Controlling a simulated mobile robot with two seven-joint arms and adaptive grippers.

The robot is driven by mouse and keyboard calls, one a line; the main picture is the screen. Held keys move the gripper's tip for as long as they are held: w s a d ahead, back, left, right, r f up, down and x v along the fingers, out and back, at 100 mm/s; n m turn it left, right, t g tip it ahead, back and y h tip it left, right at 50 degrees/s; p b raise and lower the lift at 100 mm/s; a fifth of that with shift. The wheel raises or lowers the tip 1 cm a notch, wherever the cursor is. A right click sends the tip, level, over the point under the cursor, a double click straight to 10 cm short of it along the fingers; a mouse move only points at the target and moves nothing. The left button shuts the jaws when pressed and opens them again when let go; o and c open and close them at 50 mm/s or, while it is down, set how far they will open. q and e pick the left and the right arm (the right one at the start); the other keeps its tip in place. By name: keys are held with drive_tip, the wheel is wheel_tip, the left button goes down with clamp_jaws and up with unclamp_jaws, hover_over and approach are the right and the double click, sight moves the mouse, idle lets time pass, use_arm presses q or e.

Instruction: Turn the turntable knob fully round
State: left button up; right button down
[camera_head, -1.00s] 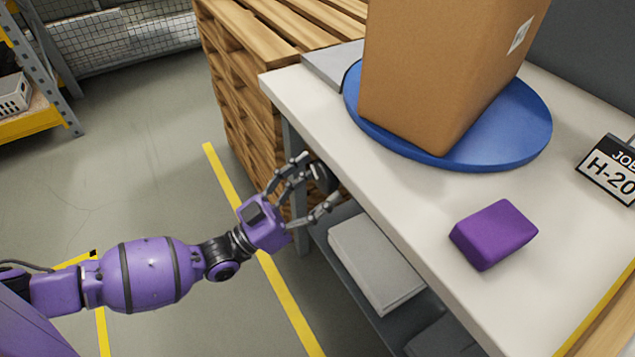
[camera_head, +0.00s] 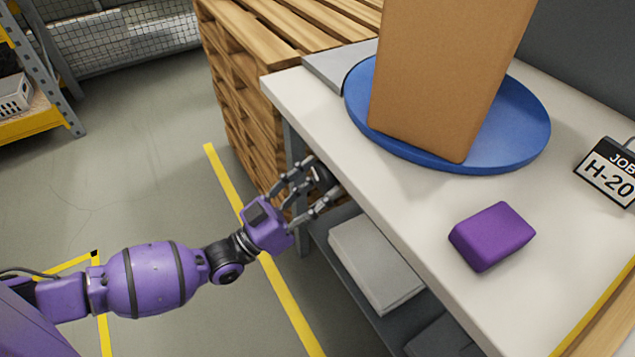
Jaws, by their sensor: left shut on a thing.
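The blue round turntable (camera_head: 400,150) lies on the white table, with a tall cardboard box (camera_head: 440,80) standing on it. The dark knob (camera_head: 322,176) is at the table's left side, just below the tabletop edge. My left gripper (camera_head: 325,191) reaches in from the left and its fingers are shut on the knob, one finger above and one below. The fingers partly cover the knob. My right gripper does not show.
A purple block (camera_head: 492,236) and a job sign (camera_head: 610,172) stand on the white table (camera_head: 400,215). Stacked wooden pallets (camera_head: 235,90) are behind my gripper. A shelf with grey boxes (camera_head: 370,260) is under the table.

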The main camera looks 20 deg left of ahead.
use_arm(q)
drive_tip(key=n+y+p, duration=0.1)
drive_tip(key=n, duration=0.1)
drive_tip(key=n+y+p, duration=0.1)
drive_tip(key=n, duration=0.1)
drive_tip(key=n+t+p, duration=0.1)
drive_tip(key=n, duration=0.1)
drive_tip(key=shift+s+d+r+y+p, duration=0.2)
drive_tip(key=shift+r+y+p, duration=0.1)
drive_tip(key=shift+y, duration=0.1)
drive_tip(key=shift+f+n+t+y+p, duration=0.1)
drive_tip(key=shift+n+t+y+p, duration=0.2)
drive_tip(key=shift+n+y+p, duration=0.85)
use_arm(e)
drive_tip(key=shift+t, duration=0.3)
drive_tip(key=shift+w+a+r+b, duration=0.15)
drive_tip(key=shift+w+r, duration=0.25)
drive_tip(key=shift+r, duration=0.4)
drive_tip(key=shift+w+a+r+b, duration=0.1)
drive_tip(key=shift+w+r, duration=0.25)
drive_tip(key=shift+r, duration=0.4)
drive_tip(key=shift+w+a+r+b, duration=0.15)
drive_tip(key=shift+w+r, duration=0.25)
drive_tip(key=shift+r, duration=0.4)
use_arm(q)
drive_tip(key=shift+n+h, duration=0.35)
drive_tip(key=shift+n, duration=0.1)
